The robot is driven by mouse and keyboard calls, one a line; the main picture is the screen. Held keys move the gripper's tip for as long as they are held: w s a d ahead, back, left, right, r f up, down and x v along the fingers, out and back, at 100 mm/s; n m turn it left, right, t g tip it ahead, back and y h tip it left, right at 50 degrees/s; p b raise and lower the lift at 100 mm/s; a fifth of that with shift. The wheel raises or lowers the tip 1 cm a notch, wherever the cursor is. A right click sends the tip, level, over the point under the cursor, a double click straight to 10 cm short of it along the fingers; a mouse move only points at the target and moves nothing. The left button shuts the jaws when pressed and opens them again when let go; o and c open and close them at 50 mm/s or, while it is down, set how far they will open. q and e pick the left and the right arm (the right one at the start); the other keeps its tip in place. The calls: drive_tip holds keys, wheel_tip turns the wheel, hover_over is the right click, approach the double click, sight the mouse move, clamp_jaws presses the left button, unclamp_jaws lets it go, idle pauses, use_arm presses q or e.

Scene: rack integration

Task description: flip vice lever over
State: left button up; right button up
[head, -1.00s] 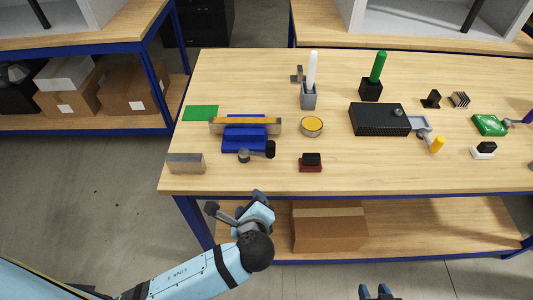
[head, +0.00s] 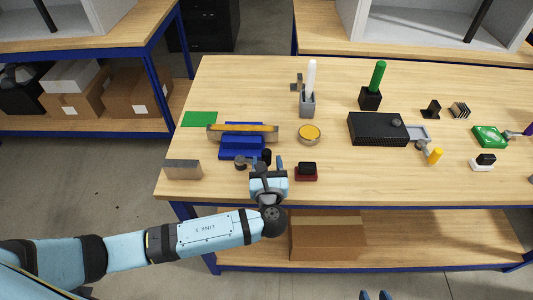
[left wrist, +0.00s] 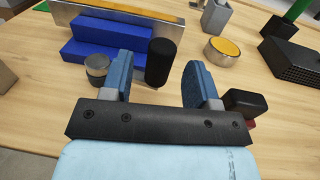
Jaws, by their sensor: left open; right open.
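The blue vice (head: 240,143) sits on the table at the left, with a long bar with an orange-yellow top (head: 243,128) across it. It also shows in the left wrist view (left wrist: 112,45). Its lever ends in a black upright handle (left wrist: 160,62), with a grey round knob (left wrist: 97,68) to its left. My left gripper (head: 266,163) is open at the table's front edge, just in front of the vice. In the left wrist view its blue fingers (left wrist: 158,80) stand on either side of the handle, with no clear contact. My right gripper (head: 376,295) shows only as fingertips at the bottom edge.
A red-and-black block (head: 306,171) stands close to the right of my left gripper. A grey block (head: 183,170) lies at the left front. A round yellow-topped tin (head: 310,134) and a black box (head: 378,129) stand further right.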

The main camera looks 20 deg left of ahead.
sight(267, 159)
use_arm(q)
drive_tip(key=shift+x, duration=1.5)
drive_tip(key=shift+c, duration=0.2)
clamp_jaws()
